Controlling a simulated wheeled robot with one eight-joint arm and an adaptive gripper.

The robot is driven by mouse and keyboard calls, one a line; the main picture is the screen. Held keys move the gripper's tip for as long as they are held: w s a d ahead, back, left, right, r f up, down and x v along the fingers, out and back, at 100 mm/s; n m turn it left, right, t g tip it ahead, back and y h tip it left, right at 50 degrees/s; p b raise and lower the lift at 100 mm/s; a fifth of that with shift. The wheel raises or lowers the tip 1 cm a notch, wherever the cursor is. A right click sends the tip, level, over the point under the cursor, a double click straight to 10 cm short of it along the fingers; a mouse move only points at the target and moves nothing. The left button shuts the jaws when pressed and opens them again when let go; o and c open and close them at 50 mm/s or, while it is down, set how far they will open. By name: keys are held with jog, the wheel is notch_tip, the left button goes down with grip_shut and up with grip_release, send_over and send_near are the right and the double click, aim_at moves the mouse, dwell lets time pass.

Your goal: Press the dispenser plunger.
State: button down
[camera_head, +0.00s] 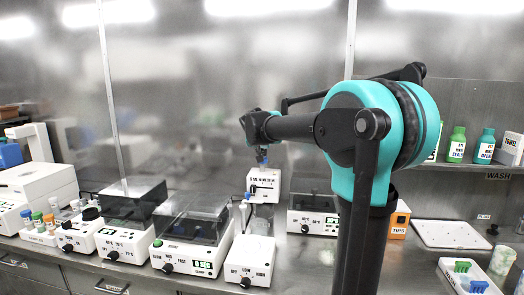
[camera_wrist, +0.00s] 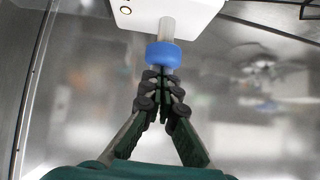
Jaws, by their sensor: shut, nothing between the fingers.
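The dispenser is a white box (camera_head: 264,180) on a raised stand at the middle of the bench; its white housing (camera_wrist: 165,10) also fills the top of the wrist view. Its plunger has a pale stem (camera_wrist: 167,28) ending in a round blue cap (camera_wrist: 163,54). My gripper (camera_wrist: 160,72) is shut and empty, its dark fingertips right at the blue cap's near edge. I cannot tell whether they touch it. In the head view my arm reaches over the dispenser, and the gripper is small and mostly hidden behind the dark wrist.
An orange tips box (camera_head: 399,222) and white tray (camera_head: 449,234) lie right. Bottles (camera_head: 456,146) stand on a shelf.

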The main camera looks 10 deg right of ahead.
aim_at(262, 166)
jog(key=shift+f, duration=0.1)
jog(key=shift+f, duration=1.75)
jog(key=shift+s, duration=0.1)
